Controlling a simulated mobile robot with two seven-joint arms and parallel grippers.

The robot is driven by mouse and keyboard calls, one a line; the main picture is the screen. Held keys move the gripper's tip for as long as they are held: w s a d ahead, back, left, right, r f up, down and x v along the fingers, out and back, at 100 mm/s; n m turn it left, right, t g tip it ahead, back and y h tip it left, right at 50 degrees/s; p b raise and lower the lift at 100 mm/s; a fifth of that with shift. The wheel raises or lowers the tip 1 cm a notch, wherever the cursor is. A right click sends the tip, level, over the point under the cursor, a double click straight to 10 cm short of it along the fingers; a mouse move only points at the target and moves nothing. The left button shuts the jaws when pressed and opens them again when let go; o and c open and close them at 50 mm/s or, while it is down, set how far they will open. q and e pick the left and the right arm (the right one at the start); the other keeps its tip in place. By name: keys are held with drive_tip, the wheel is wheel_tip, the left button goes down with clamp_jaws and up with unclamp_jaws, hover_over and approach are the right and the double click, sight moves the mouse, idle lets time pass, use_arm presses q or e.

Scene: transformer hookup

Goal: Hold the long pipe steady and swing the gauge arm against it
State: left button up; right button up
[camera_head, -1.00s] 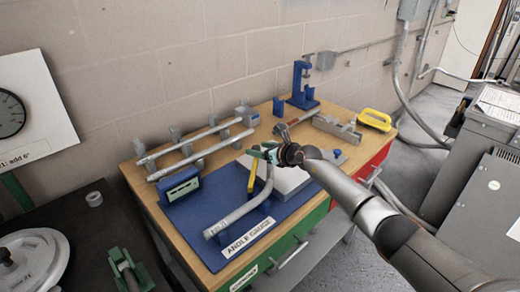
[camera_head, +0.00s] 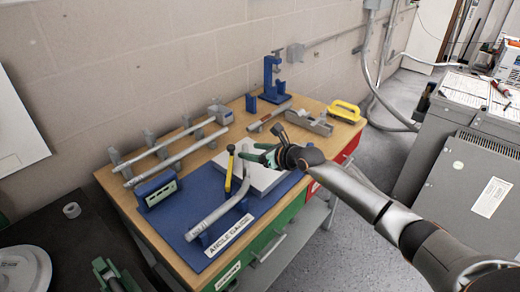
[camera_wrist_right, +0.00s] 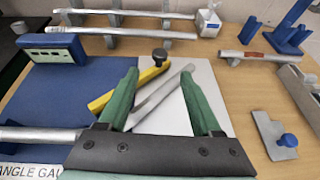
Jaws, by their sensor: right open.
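The blue angle gauge board (camera_head: 180,225) lies on the bench's front part. A bent grey pipe (camera_head: 217,213) rests on it, its far leg rising toward the white plate (camera_head: 262,178). The yellow gauge arm (camera_head: 229,170), with a dark knob on top, stands just left of that far leg. In the right wrist view the yellow arm (camera_wrist_right: 120,92) lies left of the pipe's far leg (camera_wrist_right: 163,97), apart at the near end. My right gripper (camera_head: 254,154) is open, its green fingers (camera_wrist_right: 160,76) either side of the far leg in that view. I cannot tell the height gap. My left gripper is out of view.
Two straight pipes (camera_head: 175,158) lie on a rack at the back left. A small blue display box (camera_head: 158,190) stands on the board. A blue stand (camera_head: 272,80), a metal channel (camera_head: 309,123) and a yellow-handled tool (camera_head: 343,111) are farther right. A grey cabinet (camera_head: 455,165) stands right.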

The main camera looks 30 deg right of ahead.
drive_tip(key=shift+v, duration=1.5)
drive_tip(key=shift+s, duration=0.15)
